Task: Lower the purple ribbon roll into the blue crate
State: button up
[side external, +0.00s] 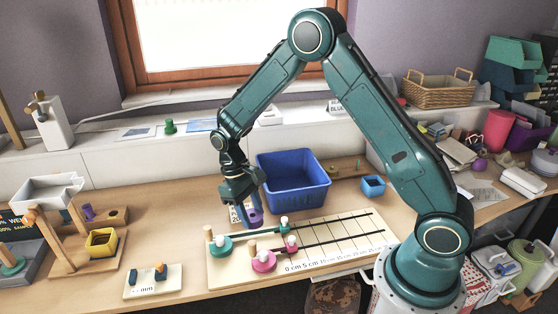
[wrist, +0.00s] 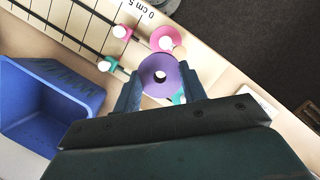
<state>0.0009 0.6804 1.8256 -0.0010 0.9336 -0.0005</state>
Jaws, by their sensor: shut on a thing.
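The purple ribbon roll (wrist: 160,75) is a round disc with a pale hole at its centre. In the wrist view it sits between the two blue fingers of my gripper (wrist: 162,90), which is shut on it. In the side view my gripper (side external: 248,214) points down with the roll (side external: 255,216) at its tips, near the back left of the measuring board. The blue crate (side external: 293,186) is an open bin behind and to the right of the gripper; its inside looks empty. The crate also shows in the wrist view (wrist: 75,75) at left, apart from the roll.
The measuring board (side external: 345,242) lies in front, with green and pink discs and pegs on rails. A small blue box (side external: 373,186) stands right of the crate. A wooden stand with a yellow cup (side external: 101,241) is at left. A small pegged block (side external: 153,281) lies front left.

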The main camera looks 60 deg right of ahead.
jog(key=shift+w+d, duration=0.1)
dwell(0.3)
jog(key=shift+w+d+r, duration=0.1)
jog(key=shift+w+d, duration=0.3)
jog(key=shift+w, duration=0.1)
jog(key=w+d+r+m+y, duration=0.1)
jog(key=w+d+r+m, duration=0.1)
jog(key=w+d, duration=0.5)
jog(key=w+d+r+m, duration=0.2)
jog(key=w+d+r, duration=0.1)
jog(key=d, duration=0.7)
jog(key=s+d+r+m, duration=0.1)
jog(key=s+d+r, duration=0.1)
jog(key=d, duration=0.7)
jog(key=s+d+r+m+y, duration=0.1)
jog(key=d+r, duration=0.3)
jog(key=d, duration=0.6)
jog(key=shift+s+m+t, duration=0.3)
jog(key=shift+s+m, duration=0.1)
jog(key=shift+s, duration=0.25)
jog(key=shift+d+f, duration=0.1)
jog(key=shift+f, duration=0.1)
notch_tip(320, 180, down, 10)
jog(key=shift+r, duration=0.2)
